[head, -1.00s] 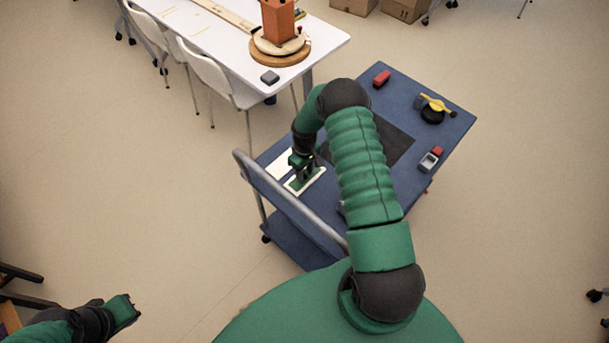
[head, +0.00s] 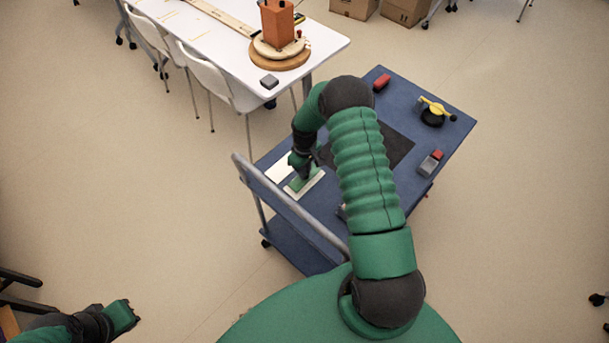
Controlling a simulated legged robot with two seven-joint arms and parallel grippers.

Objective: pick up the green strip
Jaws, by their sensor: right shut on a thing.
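The green strip (head: 297,185) lies at the white-edged pad near the left end of the blue cart's top. My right gripper (head: 303,176) points down over the pad and is shut on the green strip; its fingers hide part of it. I cannot tell whether the strip is clear of the pad. My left gripper (head: 128,314) is at the lower left, away from the cart, and its fingers are too unclear to judge.
The blue cart top (head: 444,140) also holds a red block (head: 382,81), a black and yellow item (head: 433,113), a grey and red item (head: 430,162) and a dark mat (head: 396,145). A cart handle (head: 290,208) runs close to the gripper. A white table (head: 225,55) stands behind.

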